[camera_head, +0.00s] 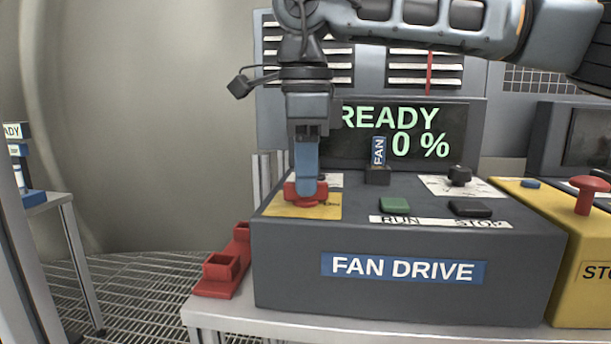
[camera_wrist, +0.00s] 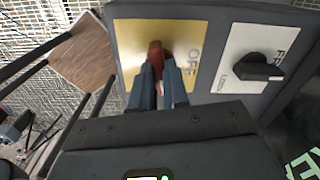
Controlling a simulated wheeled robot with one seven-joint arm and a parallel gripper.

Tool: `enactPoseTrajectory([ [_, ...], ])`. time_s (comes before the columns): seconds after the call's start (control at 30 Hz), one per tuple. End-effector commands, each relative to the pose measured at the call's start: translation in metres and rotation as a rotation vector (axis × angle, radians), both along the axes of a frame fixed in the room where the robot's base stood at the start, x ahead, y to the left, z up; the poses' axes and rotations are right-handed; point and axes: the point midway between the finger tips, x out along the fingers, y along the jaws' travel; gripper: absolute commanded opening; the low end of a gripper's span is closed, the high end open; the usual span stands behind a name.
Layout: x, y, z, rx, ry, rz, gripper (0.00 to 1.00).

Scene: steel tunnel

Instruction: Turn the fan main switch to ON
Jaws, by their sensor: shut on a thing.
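The fan main switch (camera_head: 318,194) is a red rotary handle on a yellow plate (camera_head: 275,209), at the left of the dark FAN DRIVE box's top. My gripper (camera_head: 305,178) points straight down over it, with its blue fingers shut on the red handle. In the wrist view the red handle (camera_wrist: 154,50) shows between the fingertips (camera_wrist: 160,75). The word OFF (camera_wrist: 193,62) is printed on the plate to the right of the handle. An ON mark is not visible, and the fingers hide part of the handle.
The FAN DRIVE box (camera_head: 400,285) also carries a black knob (camera_head: 459,175), a green RUN button (camera_head: 394,204) and a black STOP button (camera_head: 470,209). The display (camera_head: 405,133) reads READY 0 %. A yellow box with a red mushroom button (camera_head: 588,190) stands at right.

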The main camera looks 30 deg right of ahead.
Motion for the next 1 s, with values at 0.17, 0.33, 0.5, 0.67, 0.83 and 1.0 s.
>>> enactPoseTrajectory([
  [0.17, 0.0004, -0.0012, 0.0, -0.003, -0.001, -0.109, 0.0],
  [0.33, 0.0004, -0.0012, 0.0, -0.003, -0.001, -0.175, 0.0],
  [0.5, 0.0003, -0.001, 0.0002, -0.001, 0.0, -0.209, 0.0],
  [0.67, 0.0003, -0.001, 0.0003, -0.001, 0.0, -0.22, 0.0],
  [0.83, 0.0003, -0.001, 0.0004, -0.001, 0.0, -0.221, 0.0],
  [1.0, 0.0003, -0.001, 0.0004, -0.001, 0.0, -0.221, 0.18],
])
